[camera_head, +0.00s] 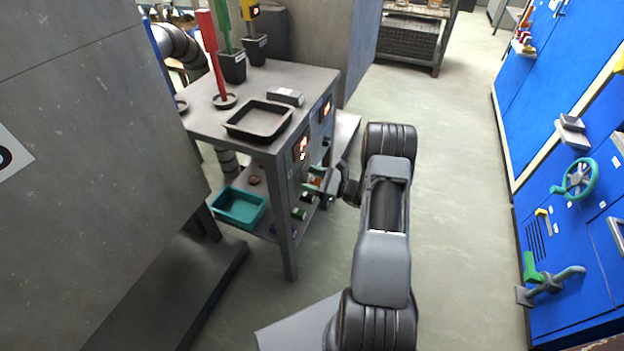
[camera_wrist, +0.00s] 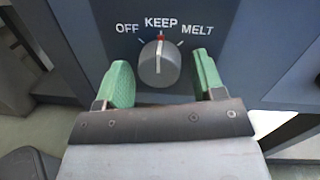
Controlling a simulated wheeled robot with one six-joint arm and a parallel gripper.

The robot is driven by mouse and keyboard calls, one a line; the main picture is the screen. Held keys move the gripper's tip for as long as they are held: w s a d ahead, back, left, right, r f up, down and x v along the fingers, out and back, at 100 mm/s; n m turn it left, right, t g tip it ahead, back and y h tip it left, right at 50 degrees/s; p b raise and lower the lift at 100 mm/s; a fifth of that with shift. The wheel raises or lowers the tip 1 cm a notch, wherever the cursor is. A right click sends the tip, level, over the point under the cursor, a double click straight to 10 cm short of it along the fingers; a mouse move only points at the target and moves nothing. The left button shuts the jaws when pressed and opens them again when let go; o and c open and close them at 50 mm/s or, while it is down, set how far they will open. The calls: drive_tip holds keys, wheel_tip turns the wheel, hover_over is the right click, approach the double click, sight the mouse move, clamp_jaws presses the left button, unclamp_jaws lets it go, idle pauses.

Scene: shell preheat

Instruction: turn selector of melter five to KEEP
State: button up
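The selector knob (camera_wrist: 160,65) is a grey dial on a dark panel marked OFF, KEEP and MELT, seen in the wrist view. Its white line and red tip point up at KEEP. My gripper (camera_wrist: 163,80) is open, with one green finger left of the knob and one right of it. A gap shows between each finger and the knob. In the head view my gripper (camera_head: 316,182) is at the front of the grey melter bench (camera_head: 330,78), below a lit display (camera_head: 302,146). The knob is hidden there, and no melter number is readable.
A black tray (camera_head: 258,121) and a red stick (camera_head: 212,55) on a small dish are on the bench top. A teal bin (camera_head: 239,207) is on the lower shelf. Blue cabinets (camera_head: 565,170) with a green handwheel (camera_head: 579,179) line the right. The floor between is clear.

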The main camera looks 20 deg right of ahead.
drive_tip(key=shift+o, duration=0.3)
drive_tip(key=p+v, duration=0.1)
drive_tip(key=v, duration=1.2)
drive_tip(key=shift+s+d+p, duration=0.2)
drive_tip(key=shift+d+p, duration=0.15)
drive_tip(key=s+a+r+n+g+h+p, duration=0.1)
drive_tip(key=s+a+r+n+g+p, duration=0.1)
drive_tip(key=a+r+n+g+p, duration=0.75)
drive_tip(key=s+a+r+n+g+h+p, duration=0.1)
drive_tip(key=a+r+n+g+h+p, duration=0.15)
drive_tip(key=a+r, duration=0.75)
drive_tip(key=s+r+n+h+p, duration=0.3)
drive_tip(key=r+n+p, duration=0.1)
drive_tip(key=r, duration=0.4)
drive_tip(key=s+a+r+n+t+h+p, duration=0.1)
drive_tip(key=s+r+n+h+p, duration=0.2)
drive_tip(key=r, duration=0.6)
drive_tip(key=s+r+n+t+h+p, duration=0.1)
drive_tip(key=s+r+n+h+p, duration=0.3)
drive_tip(key=r, duration=0.4)
drive_tip(key=shift+a+r+n+p, duration=0.25)
drive_tip(key=shift+r+n+p, duration=0.1)
drive_tip(key=shift+n+p, duration=0.35)
